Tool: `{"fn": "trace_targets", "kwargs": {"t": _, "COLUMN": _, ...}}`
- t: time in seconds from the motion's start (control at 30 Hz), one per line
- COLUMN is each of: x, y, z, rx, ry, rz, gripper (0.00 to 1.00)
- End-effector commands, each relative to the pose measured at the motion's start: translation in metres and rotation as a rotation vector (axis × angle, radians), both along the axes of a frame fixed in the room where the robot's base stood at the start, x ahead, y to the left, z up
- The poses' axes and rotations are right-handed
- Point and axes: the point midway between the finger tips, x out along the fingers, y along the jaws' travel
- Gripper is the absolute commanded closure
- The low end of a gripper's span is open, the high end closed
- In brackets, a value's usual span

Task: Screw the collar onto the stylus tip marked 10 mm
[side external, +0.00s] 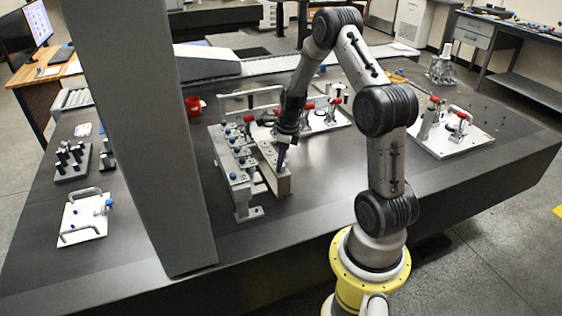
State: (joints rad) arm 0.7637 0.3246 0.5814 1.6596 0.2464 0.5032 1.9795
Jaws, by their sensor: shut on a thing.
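My gripper (283,152) points down over the light metal fixture (243,180) near the middle of the dark table. It is shut on a small part, most likely the collar, at the fixture's right-hand block. The part is mostly hidden by the fingers and too small to make out. I cannot tell whether it touches a stylus tip. The stylus tips and the 10 mm marking cannot be read at this size.
A grey column (150,130) rises left of the fixture. A black rack (73,168) and a white plate with handles (84,222) lie farther left. Clamp plates stand behind (325,128) and at right (450,142). The table front is clear.

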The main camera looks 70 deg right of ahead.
Motion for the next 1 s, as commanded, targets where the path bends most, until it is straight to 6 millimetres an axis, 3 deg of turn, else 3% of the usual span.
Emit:
{"fn": "trace_targets", "kwargs": {"t": 0.1, "x": 0.002, "y": -0.002, "z": 0.000, "rx": -0.005, "ry": -0.005, "rz": 0.001, "gripper": 0.95}}
{"fn": "trace_targets", "kwargs": {"t": 0.13, "x": 0.002, "y": -0.002, "z": 0.000, "rx": -0.005, "ry": -0.005, "rz": 0.001, "gripper": 0.62}}
{"fn": "trace_targets", "kwargs": {"t": 0.33, "x": 0.001, "y": -0.001, "z": 0.000, "rx": -0.004, "ry": -0.003, "rz": 0.003, "gripper": 0.29}}
{"fn": "trace_targets", "kwargs": {"t": 0.73, "x": 0.000, "y": -0.001, "z": 0.008, "rx": -0.002, "ry": -0.002, "rz": 0.004, "gripper": 0.29}}
{"fn": "trace_targets", "kwargs": {"t": 1.0, "x": -0.007, "y": -0.003, "z": 0.058, "rx": -0.006, "ry": -0.006, "rz": 0.003, "gripper": 0.29}}
